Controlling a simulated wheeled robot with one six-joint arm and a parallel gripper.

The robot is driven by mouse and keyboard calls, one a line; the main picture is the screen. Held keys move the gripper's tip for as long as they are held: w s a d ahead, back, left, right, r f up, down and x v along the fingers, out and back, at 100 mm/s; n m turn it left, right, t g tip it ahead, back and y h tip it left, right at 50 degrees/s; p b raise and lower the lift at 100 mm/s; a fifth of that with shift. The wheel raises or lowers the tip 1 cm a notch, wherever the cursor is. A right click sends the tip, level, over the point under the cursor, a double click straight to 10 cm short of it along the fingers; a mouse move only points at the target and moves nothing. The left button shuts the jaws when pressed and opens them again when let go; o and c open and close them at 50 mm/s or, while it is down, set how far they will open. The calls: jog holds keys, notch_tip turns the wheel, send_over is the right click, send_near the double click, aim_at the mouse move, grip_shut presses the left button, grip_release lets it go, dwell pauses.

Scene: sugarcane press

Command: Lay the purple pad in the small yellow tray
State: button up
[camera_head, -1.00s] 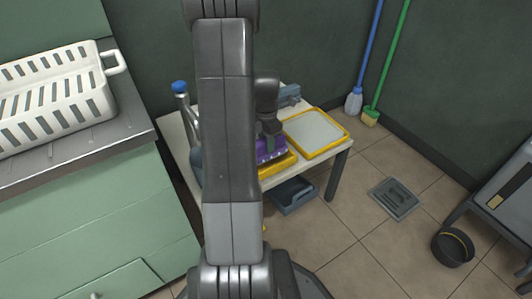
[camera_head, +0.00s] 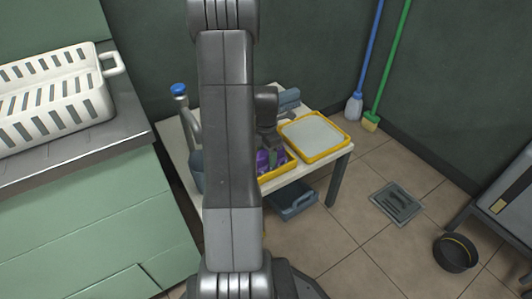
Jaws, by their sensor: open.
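The purple pad (camera_head: 263,161) lies low inside the small yellow tray (camera_head: 281,173) on the white table. Its left part is hidden behind my arm and some of its top behind my gripper. I cannot tell whether it lies fully flat. My gripper (camera_head: 273,157) points down over the tray, right at the pad, with its jaws open. The left side of the tray is also hidden by my arm.
A larger yellow-rimmed tray (camera_head: 315,136) with a pale inside stands right of the small one. A grey-blue object (camera_head: 289,99) is behind. A blue-capped tap-like piece (camera_head: 180,91) stands at the table's left. A grey bin (camera_head: 293,203) sits below.

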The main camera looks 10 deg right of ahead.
aim_at(266, 152)
jog(key=shift+r, duration=0.15)
notch_tip(266, 152, up, 12)
jog(key=p, duration=0.4)
jog(key=shift+o, duration=0.2)
